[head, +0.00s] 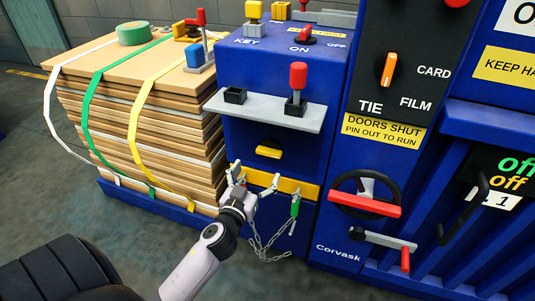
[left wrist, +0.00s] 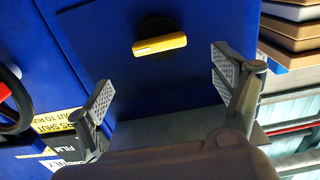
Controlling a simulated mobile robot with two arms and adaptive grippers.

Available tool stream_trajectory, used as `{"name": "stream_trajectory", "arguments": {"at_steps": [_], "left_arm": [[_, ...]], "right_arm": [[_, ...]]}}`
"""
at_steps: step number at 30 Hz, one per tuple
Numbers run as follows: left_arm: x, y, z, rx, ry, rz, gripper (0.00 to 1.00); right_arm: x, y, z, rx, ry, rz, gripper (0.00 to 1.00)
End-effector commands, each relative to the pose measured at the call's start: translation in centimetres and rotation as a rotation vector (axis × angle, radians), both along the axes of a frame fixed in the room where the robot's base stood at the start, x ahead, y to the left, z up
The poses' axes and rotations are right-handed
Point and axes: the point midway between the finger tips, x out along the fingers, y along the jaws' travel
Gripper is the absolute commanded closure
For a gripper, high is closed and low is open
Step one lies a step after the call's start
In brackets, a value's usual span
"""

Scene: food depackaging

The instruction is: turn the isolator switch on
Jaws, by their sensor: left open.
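A blue cabinet (head: 240,140) carries a black round rotary switch with a yellow handle (head: 268,152) on its front. The handle lies near horizontal. A red lever (head: 310,35) sits on top between ON and OFF labels. No readable label tells which control is the isolator. My left gripper (head: 253,180) is open and empty, just below the yellow handle in the head view. In the left wrist view the yellow handle (left wrist: 160,45) shows beyond the two spread fingertips, apart from them. My right gripper is not in view.
A grey shelf (head: 262,110) with a red-knobbed lever (head: 298,76) juts out above the yellow handle. A yellow bar (head: 290,187) with clips and a chain (head: 265,250) lies below. Strapped boards (head: 165,125) stand left. A red-handled wheel (head: 365,204) is right.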

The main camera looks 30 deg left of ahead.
Motion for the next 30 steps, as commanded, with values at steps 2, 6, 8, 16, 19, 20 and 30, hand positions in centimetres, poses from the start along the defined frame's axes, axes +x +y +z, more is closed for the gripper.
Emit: {"name": "stream_trajectory", "arguments": {"at_steps": [2,6,8,16,19,20,30], "left_arm": [[1.9,0.4,0.2,0.003,-0.002,-0.002,0.13],[4.7,1.1,0.1,0.002,-0.001,-0.001,0.13],[5.6,1.4,0.1,0.001,-0.002,0.000,0.13],[8.1,2.0,0.0,0.001,0.000,0.000,0.13],[8.3,2.0,0.0,0.000,0.000,0.000,0.13],[8.4,2.0,0.0,0.000,0.000,0.000,0.13],[8.3,2.0,-0.1,-0.001,0.001,0.000,0.24]], "right_arm": [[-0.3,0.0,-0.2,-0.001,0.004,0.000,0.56],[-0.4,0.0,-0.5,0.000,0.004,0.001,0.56],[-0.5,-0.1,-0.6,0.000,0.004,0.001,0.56],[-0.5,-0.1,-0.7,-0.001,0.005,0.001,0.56],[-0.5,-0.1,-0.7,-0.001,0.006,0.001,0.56],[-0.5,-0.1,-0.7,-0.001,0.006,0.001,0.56],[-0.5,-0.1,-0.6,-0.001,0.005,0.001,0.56]]}}
